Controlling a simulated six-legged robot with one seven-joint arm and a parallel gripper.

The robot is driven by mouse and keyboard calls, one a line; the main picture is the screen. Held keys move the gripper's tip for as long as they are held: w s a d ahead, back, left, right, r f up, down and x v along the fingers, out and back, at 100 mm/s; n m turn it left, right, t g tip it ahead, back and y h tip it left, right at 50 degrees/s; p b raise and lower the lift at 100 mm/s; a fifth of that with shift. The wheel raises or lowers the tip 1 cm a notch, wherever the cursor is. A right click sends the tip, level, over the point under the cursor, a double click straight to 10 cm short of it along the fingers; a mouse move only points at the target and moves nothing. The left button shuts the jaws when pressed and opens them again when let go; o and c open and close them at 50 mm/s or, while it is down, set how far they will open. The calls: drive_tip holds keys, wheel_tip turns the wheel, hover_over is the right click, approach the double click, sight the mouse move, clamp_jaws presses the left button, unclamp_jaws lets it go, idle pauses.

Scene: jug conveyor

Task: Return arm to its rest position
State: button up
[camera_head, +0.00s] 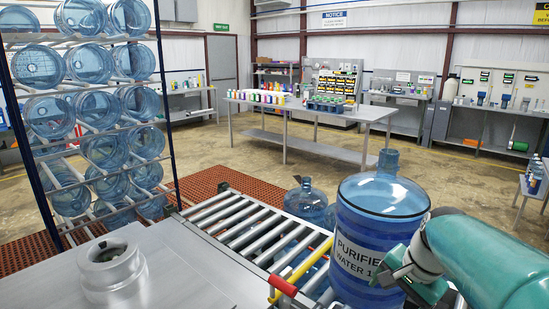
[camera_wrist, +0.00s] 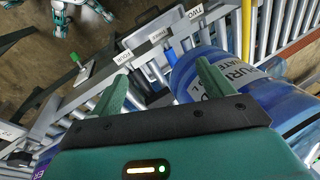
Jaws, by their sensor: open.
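My gripper (camera_wrist: 162,85) is open in the wrist view, with its two green fingers spread and nothing held between them. The right finger overlaps a blue water jug (camera_wrist: 190,66) in the picture; I cannot tell whether they touch. In the head view my gripper (camera_head: 400,272) is at the lower right, at the end of my teal arm, close against the large blue jug (camera_head: 375,215) marked PURIFIED WATER. That jug stands upright, and the gripper covers part of its lower right side. The fingertips are hard to make out there.
A roller conveyor (camera_head: 235,222) runs beside the jugs, with a yellow bar with a red end (camera_head: 283,287). Another blue jug (camera_head: 306,202) stands behind. A rack of jugs (camera_head: 105,110) is at left. A table with bottles (camera_head: 300,140) stands further back, with open floor around it.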

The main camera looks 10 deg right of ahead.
drive_tip(key=s+a+n+t, duration=0.1)
drive_tip(key=s+a+n, duration=0.3)
drive_tip(key=a+n, duration=0.2)
drive_tip(key=s+a+r+n+t+h, duration=0.1)
drive_tip(key=s+a+n, duration=0.3)
drive_tip(key=a, duration=0.5)
drive_tip(key=shift+s+a+n, duration=0.2)
drive_tip(key=shift+s+n, duration=0.2)
drive_tip(key=shift+n, duration=0.8)
